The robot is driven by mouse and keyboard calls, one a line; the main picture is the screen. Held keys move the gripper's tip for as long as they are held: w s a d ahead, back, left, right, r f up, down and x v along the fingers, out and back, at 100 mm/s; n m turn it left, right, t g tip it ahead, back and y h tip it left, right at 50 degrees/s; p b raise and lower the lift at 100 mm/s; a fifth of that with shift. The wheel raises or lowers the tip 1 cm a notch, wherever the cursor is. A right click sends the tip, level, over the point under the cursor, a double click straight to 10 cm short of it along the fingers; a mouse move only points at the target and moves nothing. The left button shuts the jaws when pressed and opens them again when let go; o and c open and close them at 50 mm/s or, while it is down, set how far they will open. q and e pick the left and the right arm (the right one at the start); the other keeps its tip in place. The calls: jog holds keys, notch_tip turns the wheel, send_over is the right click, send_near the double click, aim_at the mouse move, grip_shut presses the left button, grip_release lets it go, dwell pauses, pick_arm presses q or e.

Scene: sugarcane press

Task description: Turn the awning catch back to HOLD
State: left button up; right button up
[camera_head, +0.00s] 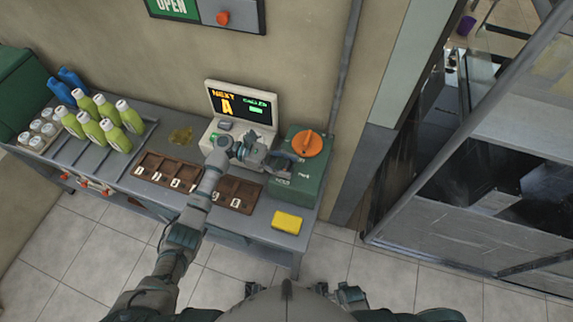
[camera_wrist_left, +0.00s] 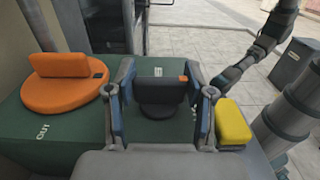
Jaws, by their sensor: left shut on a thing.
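A dark grey knob (camera_wrist_left: 158,92) with a small orange mark on one end of its grip bar stands on the green box (camera_head: 297,185); I take it to be the awning catch. My left gripper (camera_head: 282,161) reaches over the box from the left, and its two fingers (camera_wrist_left: 160,84) are shut on the knob's grip bar, one on each side. In the head view the gripper largely hides the knob. The lettering by the knob is too small to read for certain. My right gripper (camera_head: 348,296) is at the bottom edge, its fingers unclear.
An orange dial (camera_head: 307,144) sits on the same box, close beside the knob. A yellow sponge (camera_head: 287,222) lies in front of the box. A display screen (camera_head: 242,104) stands behind my left gripper. Brown trays (camera_head: 165,171) and green bottles (camera_head: 108,130) are further left.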

pick_arm(q)
jog(key=shift+r, duration=0.15)
jog(key=o, duration=1.2)
jog(key=shift+w, duration=0.1)
jog(key=v, duration=1.2)
jog(key=shift+f, duration=0.2)
